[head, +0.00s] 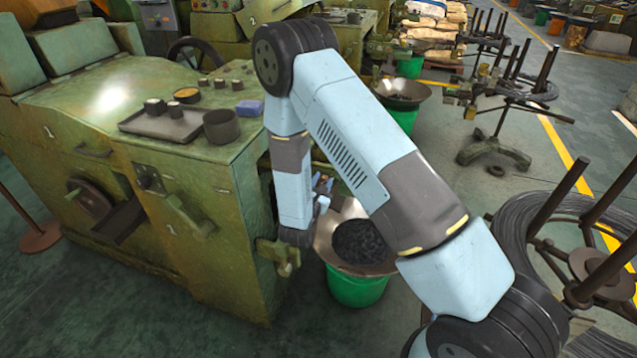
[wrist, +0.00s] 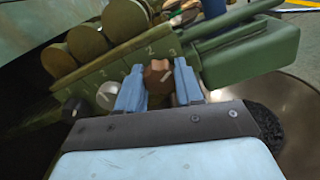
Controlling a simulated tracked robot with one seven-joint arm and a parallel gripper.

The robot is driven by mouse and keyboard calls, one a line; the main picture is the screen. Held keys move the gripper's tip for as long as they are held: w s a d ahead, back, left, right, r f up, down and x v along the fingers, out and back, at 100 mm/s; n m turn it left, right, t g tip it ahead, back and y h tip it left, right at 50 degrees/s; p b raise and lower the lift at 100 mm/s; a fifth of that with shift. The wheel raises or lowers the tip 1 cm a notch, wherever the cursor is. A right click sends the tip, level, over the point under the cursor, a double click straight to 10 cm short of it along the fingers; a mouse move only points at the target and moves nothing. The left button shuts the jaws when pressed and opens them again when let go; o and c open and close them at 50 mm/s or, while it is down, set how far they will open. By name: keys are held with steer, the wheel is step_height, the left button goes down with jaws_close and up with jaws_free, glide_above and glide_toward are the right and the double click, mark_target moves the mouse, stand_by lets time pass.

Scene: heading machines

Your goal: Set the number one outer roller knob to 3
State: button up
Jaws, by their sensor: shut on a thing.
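In the wrist view my gripper (wrist: 159,84) has its two blue fingers on either side of a brown faceted knob (wrist: 158,74) and is shut on it. The knob sits on the edge of a green panel with small white numbers stamped along it. A light grey knob (wrist: 107,95) and a black knob (wrist: 74,109) stand to its left on the same panel. Part of the brown knob is hidden by the fingers, and I cannot read its setting. In the head view my arm hides the knobs.
A green block (wrist: 252,55) is close on the right of the fingers. In the head view the green machine (head: 225,180) is left of my arm, with a green bucket (head: 357,289) beside it and a wire reel stand (head: 575,235) at right.

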steer(key=shift+a, duration=0.15)
steer(key=o, duration=1)
steer(key=v, duration=1.3)
steer(key=shift+s, duration=0.4)
